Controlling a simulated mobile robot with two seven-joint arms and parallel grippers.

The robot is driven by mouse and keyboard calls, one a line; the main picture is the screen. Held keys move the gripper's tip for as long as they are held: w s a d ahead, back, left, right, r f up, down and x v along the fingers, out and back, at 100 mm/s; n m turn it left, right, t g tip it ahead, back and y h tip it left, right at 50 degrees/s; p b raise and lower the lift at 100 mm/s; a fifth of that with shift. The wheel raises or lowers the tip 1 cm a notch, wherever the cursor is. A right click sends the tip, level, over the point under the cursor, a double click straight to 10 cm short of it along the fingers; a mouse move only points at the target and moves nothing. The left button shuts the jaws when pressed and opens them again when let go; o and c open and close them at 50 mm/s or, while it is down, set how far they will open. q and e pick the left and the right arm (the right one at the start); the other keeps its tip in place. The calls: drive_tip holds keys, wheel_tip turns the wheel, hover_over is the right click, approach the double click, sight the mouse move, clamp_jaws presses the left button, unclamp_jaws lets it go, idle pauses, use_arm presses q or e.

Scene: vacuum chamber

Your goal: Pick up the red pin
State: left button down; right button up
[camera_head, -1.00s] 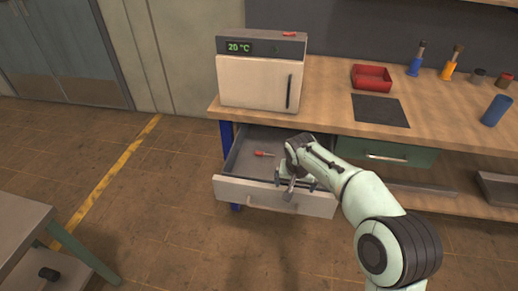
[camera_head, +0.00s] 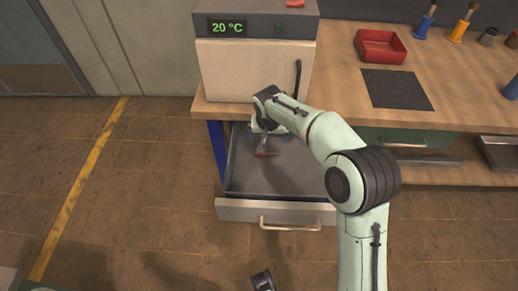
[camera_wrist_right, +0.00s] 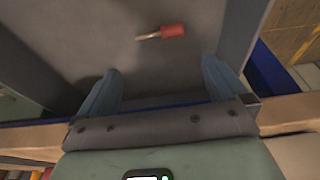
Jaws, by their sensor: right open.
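The red pin (camera_head: 264,154) lies on the floor of the open drawer (camera_head: 226,205), close to my right gripper (camera_head: 270,138). In the right wrist view the pin (camera_wrist_right: 172,31) has a red handle at its right end and a thin metal shaft pointing left. It lies beyond the fingertips of my right gripper (camera_wrist_right: 160,70), apart from both. The right gripper is open, with its two blue-grey fingers spread and nothing between them.
The drawer walls surround the pin.

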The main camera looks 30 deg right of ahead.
drive_tip(key=b, duration=0.2)
hover_over(267, 154)
drive_tip(key=f, duration=0.4)
drive_tip(key=s+f, duration=0.1)
drive_tip(key=f, duration=0.1)
drive_tip(key=shift+a+f, duration=0.15)
drive_tip(key=shift+a, duration=0.05)
drive_tip(key=b+x, duration=0.1)
drive_tip(key=x, duration=0.3)
drive_tip(key=shift+a+f, duration=0.1)
drive_tip(key=shift+f, duration=0.25)
use_arm(q)
drive_tip(key=f, duration=0.1)
drive_tip(key=a+f, duration=0.1)
drive_tip(key=f, duration=0.1)
drive_tip(key=a+f, duration=0.1)
drive_tip(key=shift+w+f, duration=0.2)
drive_tip(key=shift+f, duration=0.2)
use_arm(e)
drive_tip(key=shift+r, duration=0.1)
drive_tip(key=c, duration=0.7)
